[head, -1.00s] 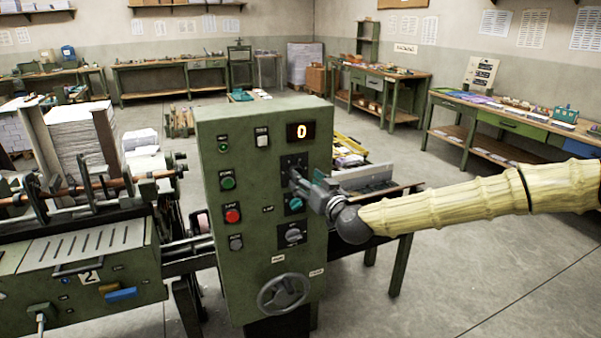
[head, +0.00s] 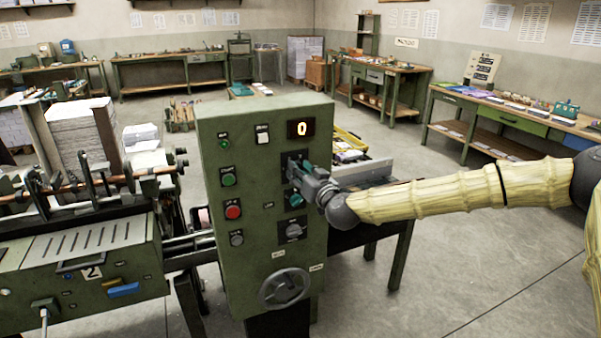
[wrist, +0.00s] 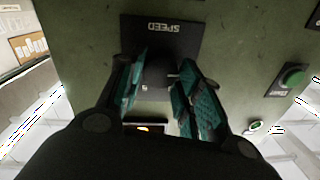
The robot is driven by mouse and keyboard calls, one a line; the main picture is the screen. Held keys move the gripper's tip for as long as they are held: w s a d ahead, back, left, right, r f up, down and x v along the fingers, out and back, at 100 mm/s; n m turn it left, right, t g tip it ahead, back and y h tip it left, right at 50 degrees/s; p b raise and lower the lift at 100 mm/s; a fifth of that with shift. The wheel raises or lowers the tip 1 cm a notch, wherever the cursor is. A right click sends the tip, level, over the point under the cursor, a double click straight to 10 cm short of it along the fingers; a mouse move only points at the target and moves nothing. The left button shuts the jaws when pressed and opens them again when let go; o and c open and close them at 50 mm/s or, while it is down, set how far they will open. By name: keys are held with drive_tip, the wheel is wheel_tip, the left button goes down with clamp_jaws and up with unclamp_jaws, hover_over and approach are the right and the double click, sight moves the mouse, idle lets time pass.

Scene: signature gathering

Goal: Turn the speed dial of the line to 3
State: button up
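The speed dial (wrist: 158,72) is a dark knob below an upside-down SPEED label in the wrist view. My gripper (wrist: 160,85) has its teal-padded fingers on both sides of the dial, with narrow gaps still seeming to show. In the head view my gripper (head: 301,172) is at the upper right of the green control cabinet (head: 255,235) and hides the dial itself. The cabinet's display (head: 301,129) reads 0. The dial's pointer and most scale marks cannot be made out.
Green (head: 228,179) and red (head: 233,212) buttons are to the left. A handwheel (head: 284,288) is low on the cabinet.

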drive_tip(key=shift+f+b, duration=0.15)
drive_tip(key=shift+b, duration=0.4)
drive_tip(key=m+t+b, duration=0.1)
drive_tip(key=m+b, duration=1)
drive_tip(key=b, duration=0.2)
drive_tip(key=shift+d+f+m, duration=0.1)
drive_tip(key=shift+f+m, duration=0.05)
drive_tip(key=shift+m, duration=0.25)
drive_tip(key=shift+m+h, duration=0.3)
drive_tip(key=o, duration=1)
drive_tip(key=shift+o, duration=0.2)
